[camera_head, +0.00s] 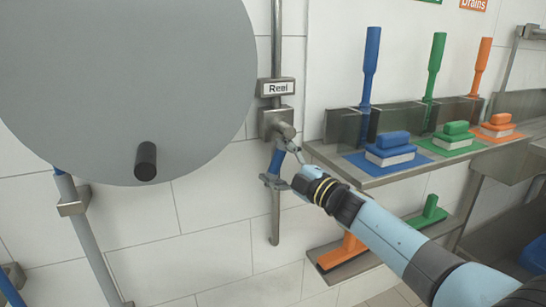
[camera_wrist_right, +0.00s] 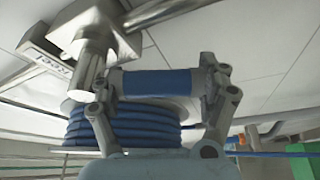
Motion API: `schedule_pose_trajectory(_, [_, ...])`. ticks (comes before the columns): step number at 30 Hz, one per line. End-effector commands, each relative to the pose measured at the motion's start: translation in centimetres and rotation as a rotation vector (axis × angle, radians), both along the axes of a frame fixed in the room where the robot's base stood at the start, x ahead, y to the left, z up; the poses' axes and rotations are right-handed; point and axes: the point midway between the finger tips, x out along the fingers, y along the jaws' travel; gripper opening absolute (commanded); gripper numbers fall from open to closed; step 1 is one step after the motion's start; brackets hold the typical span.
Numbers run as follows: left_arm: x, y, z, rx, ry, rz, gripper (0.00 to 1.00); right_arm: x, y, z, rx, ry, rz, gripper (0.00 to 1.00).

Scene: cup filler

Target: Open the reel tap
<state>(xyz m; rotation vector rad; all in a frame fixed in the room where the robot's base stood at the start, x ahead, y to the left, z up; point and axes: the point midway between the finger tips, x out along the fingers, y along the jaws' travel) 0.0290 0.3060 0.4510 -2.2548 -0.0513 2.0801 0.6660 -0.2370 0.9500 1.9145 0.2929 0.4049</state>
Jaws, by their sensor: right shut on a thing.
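The reel tap (camera_head: 276,122) is a metal valve on a vertical wall pipe, just under a small sign reading "Reel" (camera_head: 277,88). Its blue lever handle (camera_head: 276,160) hangs down below the valve body. My right gripper (camera_head: 282,165) reaches in from the lower right and is shut on the blue handle. In the right wrist view the blue handle (camera_wrist_right: 160,82) lies between the two fingers, with the metal valve (camera_wrist_right: 92,45) at the upper left. The fingers hide part of the handle in the head view. My left gripper is in neither view.
A large grey reel disc (camera_head: 120,75) with a black knob (camera_head: 146,160) fills the upper left. A steel shelf (camera_head: 400,170) to the right holds blue, green and orange brushes. A lower shelf (camera_head: 325,270) holds orange and green tools. Blue coiled hose (camera_wrist_right: 125,125) shows in the wrist view.

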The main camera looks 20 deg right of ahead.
Motion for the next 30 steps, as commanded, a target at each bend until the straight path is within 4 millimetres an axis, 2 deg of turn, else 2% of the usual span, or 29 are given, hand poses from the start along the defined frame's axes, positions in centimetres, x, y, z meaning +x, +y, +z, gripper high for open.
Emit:
schedule_pose_trajectory(7, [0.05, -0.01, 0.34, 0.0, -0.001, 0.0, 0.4, -0.01, -0.41, -0.24, -0.059, 0.0, 0.0, 0.18])
schedule_pose_trajectory(20, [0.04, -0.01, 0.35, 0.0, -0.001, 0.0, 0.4, -0.02, -0.44, -0.34, -0.068, 0.0, 0.0, 0.18])
schedule_pose_trajectory(21, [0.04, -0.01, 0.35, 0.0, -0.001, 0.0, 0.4, -0.02, -0.44, -0.34, -0.068, 0.0, 0.0, 0.79])
schedule_pose_trajectory(23, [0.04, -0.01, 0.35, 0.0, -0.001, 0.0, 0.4, -0.03, -0.43, -0.34, -0.067, 0.0, 0.0, 0.86])
schedule_pose_trajectory(30, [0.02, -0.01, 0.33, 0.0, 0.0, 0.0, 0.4, -0.06, -0.43, -0.41, -0.067, 0.002, 0.0, 0.87])
